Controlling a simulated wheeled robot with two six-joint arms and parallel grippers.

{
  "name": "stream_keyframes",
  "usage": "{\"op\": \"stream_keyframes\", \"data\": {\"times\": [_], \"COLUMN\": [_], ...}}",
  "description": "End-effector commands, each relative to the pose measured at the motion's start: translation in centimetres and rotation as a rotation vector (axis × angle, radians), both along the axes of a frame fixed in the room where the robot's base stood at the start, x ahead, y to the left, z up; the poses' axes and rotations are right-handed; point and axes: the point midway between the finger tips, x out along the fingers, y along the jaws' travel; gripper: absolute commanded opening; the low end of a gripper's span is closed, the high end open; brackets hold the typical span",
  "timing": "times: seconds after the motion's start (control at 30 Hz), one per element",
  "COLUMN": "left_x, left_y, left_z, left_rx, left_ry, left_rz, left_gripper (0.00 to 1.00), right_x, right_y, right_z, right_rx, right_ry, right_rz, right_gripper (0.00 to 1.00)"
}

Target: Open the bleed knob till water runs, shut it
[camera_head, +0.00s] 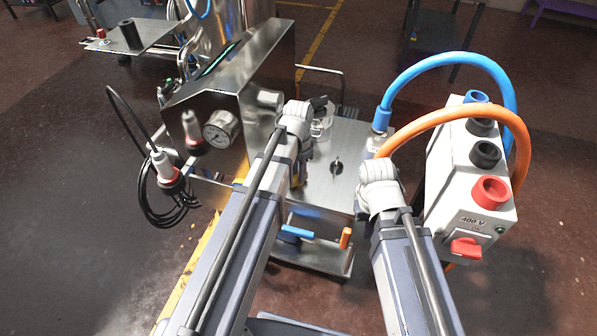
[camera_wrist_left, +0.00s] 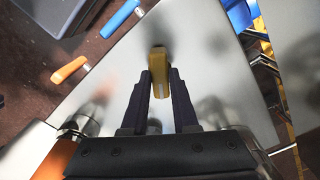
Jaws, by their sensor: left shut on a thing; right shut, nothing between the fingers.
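My left gripper (camera_wrist_left: 159,88) is shut on a small yellow knob-like piece (camera_wrist_left: 158,62), held between its dark fingertips over the steel top. I take it to be the bleed knob. In the head view a bit of yellow (camera_head: 296,181) shows beside my left arm, which hides most of that gripper. My right arm ends at a pale wrist (camera_head: 380,188) right of the steel top. Its fingers are hidden behind the wrist, and it holds nothing I can see. I see no running water.
The steel top (camera_head: 346,190) carries a small dark handle (camera_head: 336,166). Blue (camera_head: 297,231) and orange (camera_head: 346,238) handles stick out at its front.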

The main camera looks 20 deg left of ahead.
Motion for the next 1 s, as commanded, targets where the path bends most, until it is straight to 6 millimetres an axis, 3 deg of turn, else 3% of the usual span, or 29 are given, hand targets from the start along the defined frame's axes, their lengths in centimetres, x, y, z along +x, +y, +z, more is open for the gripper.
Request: {"op": "stream_keyframes", "data": {"times": [0.3,0.87,0.9,1.0], "left_x": [-0.01,-0.01,-0.02,-0.01], "left_y": [0.00,0.00,-0.01,0.00], "left_z": [-0.01,-0.01,-0.01,-0.01], "left_rx": [0.000,0.000,0.000,0.000], "left_ry": [0.000,0.000,0.000,0.000], "left_rz": [-0.110,-0.131,-0.131,-0.131], "left_gripper": [0.00,0.00,0.32,0.43], "right_x": [0.00,0.00,0.00,0.00], "right_y": [0.00,0.00,0.00,0.00], "right_z": [-0.01,-0.01,-0.01,-0.01], "right_rx": [0.000,0.000,0.000,0.000], "right_ry": [0.000,0.000,0.000,0.000], "right_rz": [0.000,0.000,0.000,0.000], "right_gripper": [0.00,0.00,0.00,0.00]}}
